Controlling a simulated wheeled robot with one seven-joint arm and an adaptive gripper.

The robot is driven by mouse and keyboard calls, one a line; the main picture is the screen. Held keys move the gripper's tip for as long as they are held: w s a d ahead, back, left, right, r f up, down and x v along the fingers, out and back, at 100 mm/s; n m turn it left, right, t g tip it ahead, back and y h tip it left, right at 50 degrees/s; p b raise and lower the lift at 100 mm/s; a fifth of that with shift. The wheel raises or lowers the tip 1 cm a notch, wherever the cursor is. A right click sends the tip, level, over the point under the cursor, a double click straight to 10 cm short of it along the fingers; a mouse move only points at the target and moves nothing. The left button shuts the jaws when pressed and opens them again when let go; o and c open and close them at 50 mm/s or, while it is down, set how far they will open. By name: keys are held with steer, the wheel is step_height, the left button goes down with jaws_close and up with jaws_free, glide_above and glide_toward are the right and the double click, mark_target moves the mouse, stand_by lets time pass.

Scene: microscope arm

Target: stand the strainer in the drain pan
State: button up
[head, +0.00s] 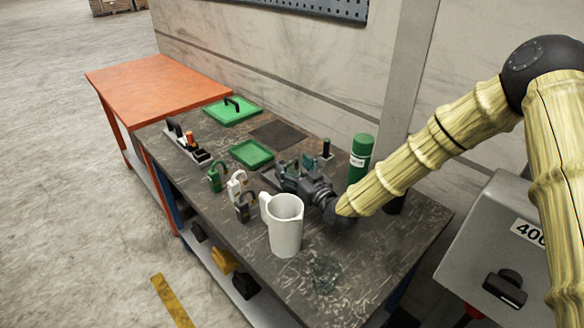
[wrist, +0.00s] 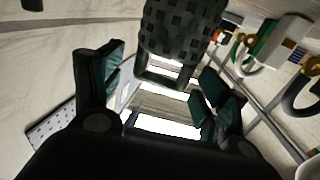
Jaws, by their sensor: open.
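A dark, perforated strainer (wrist: 182,28) fills the top middle of the wrist view, just ahead of and between my spread fingers. My gripper (head: 290,174) is open and low over the middle of the bench. It also shows in the wrist view (wrist: 160,78), with one finger on each side. Whether either finger touches the strainer I cannot tell. In the head view the strainer is mostly hidden or hard to pick out by my gripper. A shallow green tray (head: 252,153), which looks like the drain pan, lies empty on the bench just beyond my gripper, up and left.
A white pitcher (head: 286,228) stands close in front of my gripper. Several padlocks (head: 237,186) stand to its left. A green canister (head: 360,157) is at right, a clear glass item (head: 325,273) in front.

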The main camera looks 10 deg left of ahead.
steer(key=b+v, duration=0.1)
steer(key=v, duration=0.5)
steer(key=shift+s+d, duration=0.25)
steer(key=shift+f, duration=0.1)
